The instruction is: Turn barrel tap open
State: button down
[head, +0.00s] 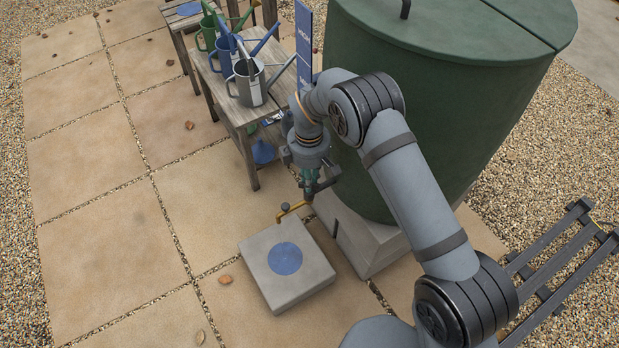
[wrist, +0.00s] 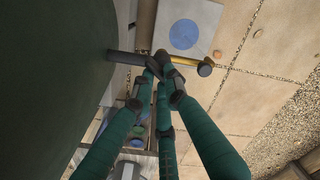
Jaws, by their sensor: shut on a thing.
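The dark green water barrel (head: 440,120) stands on a pale base in the head view; its side fills the left of the wrist view (wrist: 50,60). A brass barrel tap (head: 292,208) sticks out low on its side, above the stone slab. In the wrist view its brass spout (wrist: 185,61) runs right to a dark round end. My gripper (head: 309,188) is down at the tap, with its green-sleeved fingers closed together on the tap's handle in the wrist view (wrist: 161,66). The fingers hide most of the handle, so its angle cannot be told.
A square stone slab (head: 311,281) with a blue disc (head: 285,258) lies below the tap. A wooden bench (head: 246,155) with several watering cans (head: 249,85) stands left of the barrel. A dark slatted rack (head: 560,255) is at right. Paving at left is mostly clear.

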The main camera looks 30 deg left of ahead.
jog(key=n, duration=0.3)
jog(key=shift+n+p, duration=0.3)
jog(key=shift+n, duration=1.9)
jog(key=c, duration=1.7)
grip_release()
jog(key=shift+s, duration=0.1)
jog(key=shift+c, duration=0.2)
notch_tip(320, 180, up, 12)
